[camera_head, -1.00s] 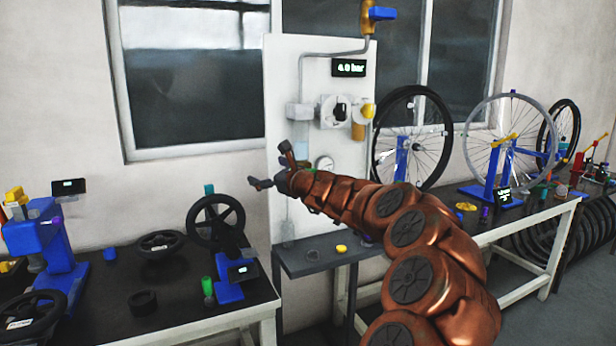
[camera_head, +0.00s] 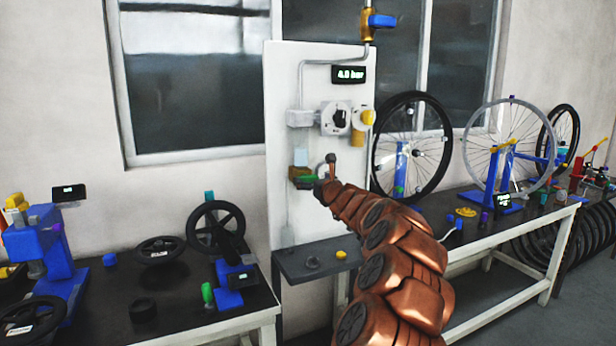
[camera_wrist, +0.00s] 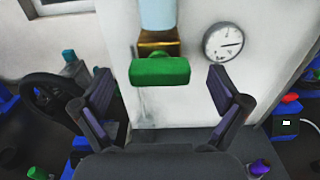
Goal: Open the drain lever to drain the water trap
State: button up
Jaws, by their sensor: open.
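The water trap (camera_wrist: 165,14) is a pale blue clear bowl on the white panel, with a brass fitting (camera_wrist: 158,42) under it. The green drain lever (camera_wrist: 160,71) sits across the front of the fitting, lying level. In the head view the trap (camera_head: 300,156) and the lever (camera_head: 306,181) show just left of my gripper (camera_head: 325,172). In the wrist view my gripper (camera_wrist: 163,100) is open and empty, its two fingers spread to either side of and below the lever. No contact with the lever shows.
A round pressure gauge (camera_wrist: 223,43) is on the panel right of the lever. A dark shelf (camera_head: 310,262) with a yellow piece (camera_head: 341,254) juts out below. A regulator dial (camera_head: 335,117) and a 4.0 bar display (camera_head: 349,74) are above. A blue valve handle (camera_head: 382,21) is at the top.

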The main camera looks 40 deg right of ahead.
aim_at(310, 178)
jog(key=shift+p+x, duration=0.3)
jog(key=shift+x, duration=0.7)
jog(key=shift+w+d, duration=0.15)
jog(key=shift+w, duration=0.35)
jog(key=shift+c, duration=0.4)
jog(key=c, duration=1.1)
